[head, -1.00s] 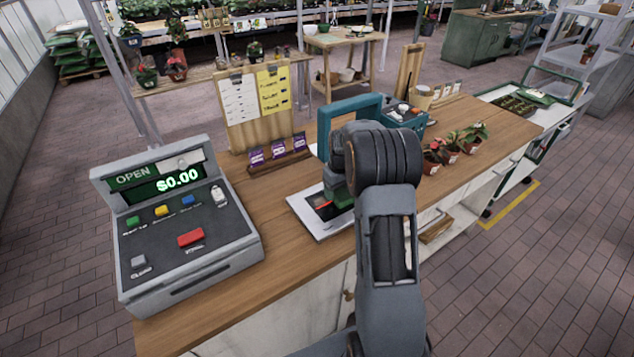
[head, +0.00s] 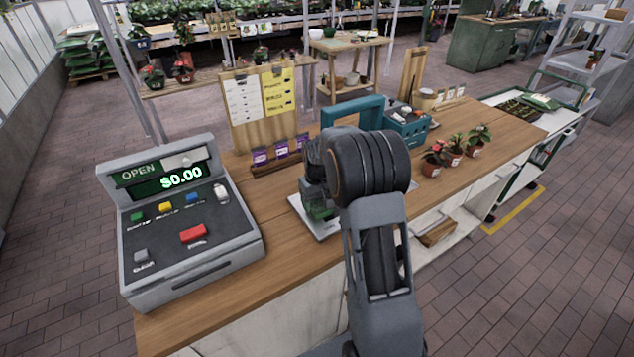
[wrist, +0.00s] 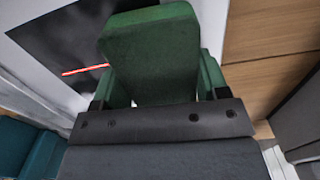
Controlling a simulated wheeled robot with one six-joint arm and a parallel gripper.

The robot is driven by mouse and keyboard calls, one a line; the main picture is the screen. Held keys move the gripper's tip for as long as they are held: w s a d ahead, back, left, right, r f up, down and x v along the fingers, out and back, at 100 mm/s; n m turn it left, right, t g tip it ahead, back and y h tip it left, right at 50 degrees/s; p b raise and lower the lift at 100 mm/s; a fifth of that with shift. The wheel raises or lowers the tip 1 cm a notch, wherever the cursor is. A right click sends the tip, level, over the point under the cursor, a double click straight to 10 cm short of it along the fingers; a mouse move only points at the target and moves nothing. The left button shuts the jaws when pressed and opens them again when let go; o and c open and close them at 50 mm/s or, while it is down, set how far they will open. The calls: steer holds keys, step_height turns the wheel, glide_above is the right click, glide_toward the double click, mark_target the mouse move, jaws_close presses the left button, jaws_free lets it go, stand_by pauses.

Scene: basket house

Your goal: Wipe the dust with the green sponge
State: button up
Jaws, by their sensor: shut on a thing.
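The green sponge (wrist: 150,50) is held in my gripper (wrist: 158,88), between its two fingers, in the wrist view. In the head view my gripper (head: 318,210) is over a flat white plate (head: 330,234) on the counter, and some green shows at its tip. In the wrist view the plate bears a dark patch (wrist: 65,45) with a thin red line, partly behind the sponge. I cannot tell whether this patch is the dust, or whether the sponge touches the plate. My arm hides much of the plate in the head view.
A grey cash register (head: 190,230) stands left of the plate on the wooden counter (head: 285,265). Purple packets (head: 282,151) on a rack and a teal carrier (head: 405,125) stand behind. Potted plants (head: 455,150) stand to the right.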

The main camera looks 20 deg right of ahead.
steer(key=shift+r+p, duration=2.55)
steer(key=shift+r, duration=1.5)
